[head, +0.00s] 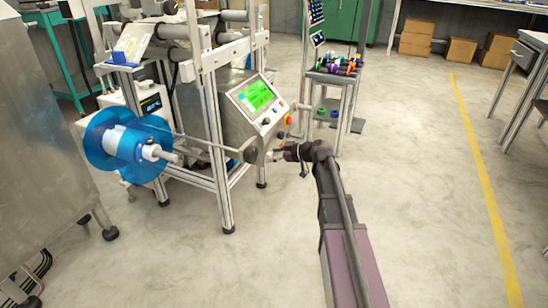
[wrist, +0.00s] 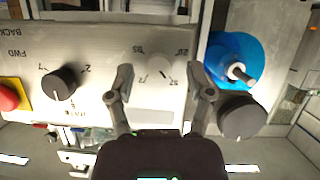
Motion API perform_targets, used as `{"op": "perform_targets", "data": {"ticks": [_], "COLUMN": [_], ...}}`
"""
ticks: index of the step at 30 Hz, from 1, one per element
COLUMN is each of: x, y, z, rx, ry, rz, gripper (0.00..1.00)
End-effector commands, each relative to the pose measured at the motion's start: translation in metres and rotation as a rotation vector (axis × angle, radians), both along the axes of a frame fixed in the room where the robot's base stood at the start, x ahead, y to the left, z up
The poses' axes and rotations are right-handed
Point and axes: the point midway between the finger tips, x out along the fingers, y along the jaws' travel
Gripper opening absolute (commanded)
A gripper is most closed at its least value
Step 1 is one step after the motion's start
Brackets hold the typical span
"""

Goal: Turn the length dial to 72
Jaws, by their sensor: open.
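In the wrist view, a pale round dial (wrist: 154,67) with a thin dark pointer line sits on the light metal panel (wrist: 100,40). Small numbers ring it, upside down and too blurred to read surely. My gripper (wrist: 158,84) is open, with one finger on each side of this dial. I cannot tell whether either finger touches it. In the head view my gripper (head: 277,155) is at the lower front of the machine's control box (head: 232,115); the dial cannot be made out there.
A black knob (wrist: 58,84) and red button (wrist: 10,95) are left on the panel. A dark round rod end (wrist: 241,115) is close to my right finger, also in the head view (head: 251,155). A blue reel (head: 128,145) stands left.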

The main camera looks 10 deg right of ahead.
Motion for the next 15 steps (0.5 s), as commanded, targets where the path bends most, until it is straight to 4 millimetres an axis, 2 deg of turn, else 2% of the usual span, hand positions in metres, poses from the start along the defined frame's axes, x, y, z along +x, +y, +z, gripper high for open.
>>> {"op": "perform_targets", "data": {"ticks": [8,9,15], "x": [0.0005,0.0005,0.0004], "y": [0.0005,0.0005,0.0003], "z": [-0.0002,-0.0002,-0.0002], "rx": [0.0,0.0,0.0], "ry": [0.0,0.0,0.0], "rz": [-0.001,-0.001,0.0], "gripper": [0.68,0.65,0.06]}}
